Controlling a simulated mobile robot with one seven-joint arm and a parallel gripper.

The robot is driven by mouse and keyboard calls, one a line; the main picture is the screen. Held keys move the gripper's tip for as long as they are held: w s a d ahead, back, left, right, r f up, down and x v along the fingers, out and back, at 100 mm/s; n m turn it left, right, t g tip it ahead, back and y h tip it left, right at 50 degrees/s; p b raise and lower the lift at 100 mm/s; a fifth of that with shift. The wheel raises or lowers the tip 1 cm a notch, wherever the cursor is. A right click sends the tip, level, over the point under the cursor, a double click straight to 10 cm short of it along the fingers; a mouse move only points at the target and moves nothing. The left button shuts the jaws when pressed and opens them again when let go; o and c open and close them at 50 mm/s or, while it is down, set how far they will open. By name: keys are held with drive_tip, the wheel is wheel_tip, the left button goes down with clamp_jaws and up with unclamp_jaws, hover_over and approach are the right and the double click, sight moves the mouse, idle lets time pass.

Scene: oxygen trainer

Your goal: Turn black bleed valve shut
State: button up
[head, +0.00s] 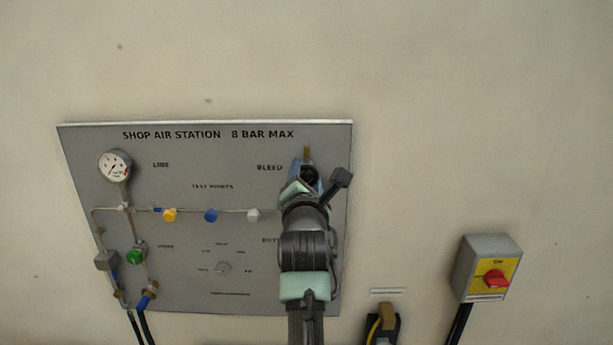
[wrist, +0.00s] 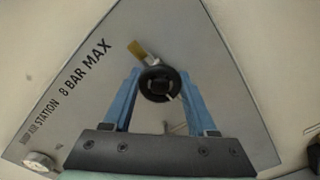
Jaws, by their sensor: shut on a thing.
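The black bleed valve (wrist: 158,84) is a round black knob on the grey panel, with a brass stub (wrist: 137,50) at its upper left in the wrist view. My gripper (wrist: 160,90) has its two blue fingers on either side of the knob and is shut on it. In the head view my gripper (head: 308,178) is at the panel's upper right, beside the word BLEED. There the arm and gripper hide most of the valve; a brass stub (head: 307,154) shows above it.
The grey panel (head: 200,290) carries a gauge (head: 115,166), yellow (head: 169,215), blue (head: 210,216) and white (head: 253,215) knobs and a green knob (head: 136,256).

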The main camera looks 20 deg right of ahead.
drive_tip(key=shift+c, duration=0.9)
